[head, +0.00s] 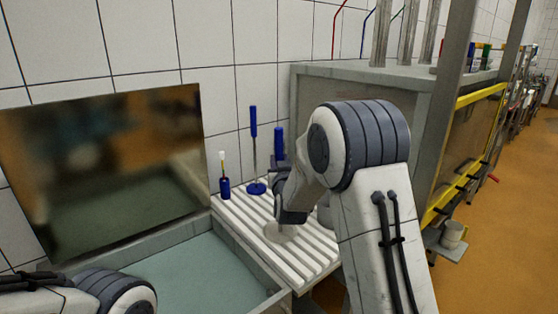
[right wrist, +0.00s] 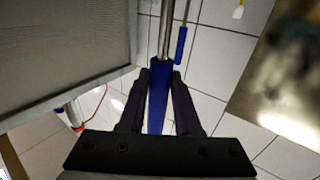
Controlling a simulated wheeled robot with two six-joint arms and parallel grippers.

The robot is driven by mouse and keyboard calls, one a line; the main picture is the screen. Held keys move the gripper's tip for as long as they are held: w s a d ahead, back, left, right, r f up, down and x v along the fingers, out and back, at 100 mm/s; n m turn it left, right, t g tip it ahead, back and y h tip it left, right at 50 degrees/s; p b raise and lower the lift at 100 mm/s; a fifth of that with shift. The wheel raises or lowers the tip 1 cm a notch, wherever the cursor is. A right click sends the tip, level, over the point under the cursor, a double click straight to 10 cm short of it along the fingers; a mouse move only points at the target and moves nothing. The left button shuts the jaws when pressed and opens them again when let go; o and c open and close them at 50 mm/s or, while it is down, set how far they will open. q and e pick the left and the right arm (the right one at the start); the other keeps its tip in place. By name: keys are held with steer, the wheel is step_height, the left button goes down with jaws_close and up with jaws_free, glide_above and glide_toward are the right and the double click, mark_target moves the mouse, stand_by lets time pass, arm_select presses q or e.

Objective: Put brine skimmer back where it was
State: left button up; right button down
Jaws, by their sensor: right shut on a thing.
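The brine skimmer is upright in my right gripper (head: 279,162). Its blue handle (head: 279,142) sticks up above the fingers, and a pale round disc (head: 280,233) shows low over the white slatted rack (head: 312,262). My wrist hides most of the shaft between. I cannot tell whether the disc touches the slats. In the right wrist view the gripper (right wrist: 160,78) is shut around the blue handle (right wrist: 158,105), and a metal shaft (right wrist: 166,30) runs on from it. My left arm shows at the lower left, but its gripper is out of view.
A blue-handled tool (head: 254,125) stands on a round blue base at the rack's back, left of the skimmer. A small blue pot with a pale-tipped brush (head: 224,187) stands beside it. The sink (head: 190,280) lies left of the rack, a grey cabinet (head: 345,80) to the right.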

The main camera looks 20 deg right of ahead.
steer(key=c, duration=0.6)
jaws_free()
steer(key=shift+f, duration=0.1)
